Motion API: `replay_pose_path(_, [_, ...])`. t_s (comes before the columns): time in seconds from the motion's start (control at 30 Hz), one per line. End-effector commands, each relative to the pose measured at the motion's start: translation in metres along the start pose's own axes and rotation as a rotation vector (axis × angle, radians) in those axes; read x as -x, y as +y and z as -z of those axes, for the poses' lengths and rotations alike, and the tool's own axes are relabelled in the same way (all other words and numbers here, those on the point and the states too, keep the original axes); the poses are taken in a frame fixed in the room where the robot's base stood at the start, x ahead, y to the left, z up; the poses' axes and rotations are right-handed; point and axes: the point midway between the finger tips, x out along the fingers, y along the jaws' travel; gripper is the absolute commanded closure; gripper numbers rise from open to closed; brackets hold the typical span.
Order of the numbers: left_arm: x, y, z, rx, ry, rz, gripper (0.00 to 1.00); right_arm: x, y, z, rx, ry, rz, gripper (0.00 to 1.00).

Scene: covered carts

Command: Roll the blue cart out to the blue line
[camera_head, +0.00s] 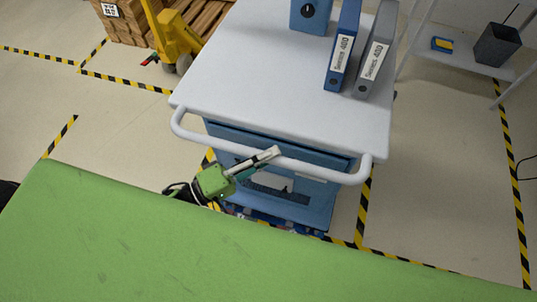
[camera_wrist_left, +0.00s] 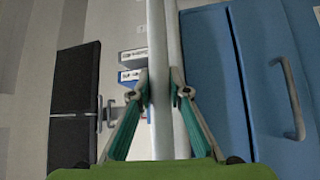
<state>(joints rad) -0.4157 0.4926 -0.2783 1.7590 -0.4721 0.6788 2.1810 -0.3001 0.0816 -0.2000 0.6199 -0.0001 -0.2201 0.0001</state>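The blue cart has a pale grey top (camera_head: 270,70), a blue body (camera_head: 300,205) and a white handle bar (camera_head: 325,172) along its near side. My left gripper (camera_head: 272,153) is at the middle of this bar. In the left wrist view the bar (camera_wrist_left: 159,120) runs between the two fingers, and my left gripper (camera_wrist_left: 158,80) is closed in on it from both sides. My right gripper is not in view. No blue line shows on the visible floor.
A yellow pallet jack (camera_head: 172,38) and wooden pallets (camera_head: 205,15) are at the back left. A shelf (camera_head: 462,58) with a dark bin (camera_head: 497,45) is at the right. Yellow-black tape (camera_head: 364,205) marks the floor.

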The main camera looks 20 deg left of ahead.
Motion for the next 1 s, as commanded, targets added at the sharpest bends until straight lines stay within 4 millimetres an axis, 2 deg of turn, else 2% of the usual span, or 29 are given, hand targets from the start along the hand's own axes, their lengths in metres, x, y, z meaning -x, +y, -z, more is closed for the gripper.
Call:
replay_pose_path(0.47, [-0.017,-0.003,0.020,-0.004,0.005,0.000,1.00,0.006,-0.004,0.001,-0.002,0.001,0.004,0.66])
replay_pose_path(0.77, [-0.017,-0.004,0.019,-0.003,0.004,0.000,1.00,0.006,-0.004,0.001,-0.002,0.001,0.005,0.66])
replay_pose_path(0.8, [-0.017,-0.004,0.019,-0.002,0.003,0.000,0.75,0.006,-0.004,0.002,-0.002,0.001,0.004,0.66])
replay_pose_path(0.83, [-0.017,-0.004,0.018,-0.001,0.003,0.001,0.68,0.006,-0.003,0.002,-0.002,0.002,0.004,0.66])
replay_pose_path(1.0, [-0.016,-0.005,0.017,-0.001,0.002,0.001,0.66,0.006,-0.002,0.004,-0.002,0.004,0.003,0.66])
